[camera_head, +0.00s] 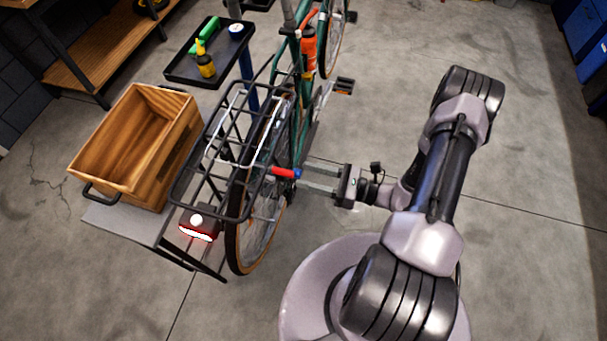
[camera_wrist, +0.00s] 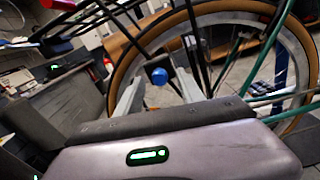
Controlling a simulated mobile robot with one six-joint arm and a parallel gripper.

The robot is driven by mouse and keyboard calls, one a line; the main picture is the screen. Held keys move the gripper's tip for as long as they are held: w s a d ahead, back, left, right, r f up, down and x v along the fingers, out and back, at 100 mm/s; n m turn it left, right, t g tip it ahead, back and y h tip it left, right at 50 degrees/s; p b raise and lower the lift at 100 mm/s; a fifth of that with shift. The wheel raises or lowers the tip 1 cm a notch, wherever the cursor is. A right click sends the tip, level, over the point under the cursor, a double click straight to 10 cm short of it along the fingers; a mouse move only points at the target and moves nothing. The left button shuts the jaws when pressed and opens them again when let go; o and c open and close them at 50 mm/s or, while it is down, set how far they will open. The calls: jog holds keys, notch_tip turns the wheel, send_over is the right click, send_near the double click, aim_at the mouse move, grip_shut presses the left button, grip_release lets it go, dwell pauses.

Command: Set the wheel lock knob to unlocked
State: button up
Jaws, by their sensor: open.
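A small blue knob (camera_head: 297,174) is beside the bike's rear wheel (camera_head: 240,235), at the right end of a short red cylinder (camera_head: 281,171) in the head view. I cannot tell whether the two are joined or whether the knob is the wheel lock knob. My gripper (camera_head: 303,172) points left at the wheel, its two fingers apart on either side of the blue knob. In the wrist view the blue knob (camera_wrist: 158,76) sits between the fingers, near their tips; contact is not visible. Any lock marking is too small to read.
A black rear rack (camera_head: 185,190) overhangs the wheel, with a lit red tail light (camera_head: 198,228). A wooden crate (camera_head: 150,185) stands on a grey stand to the left.

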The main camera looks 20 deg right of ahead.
jog(key=shift+x, duration=0.85)
grip_shut()
dwell(0.8)
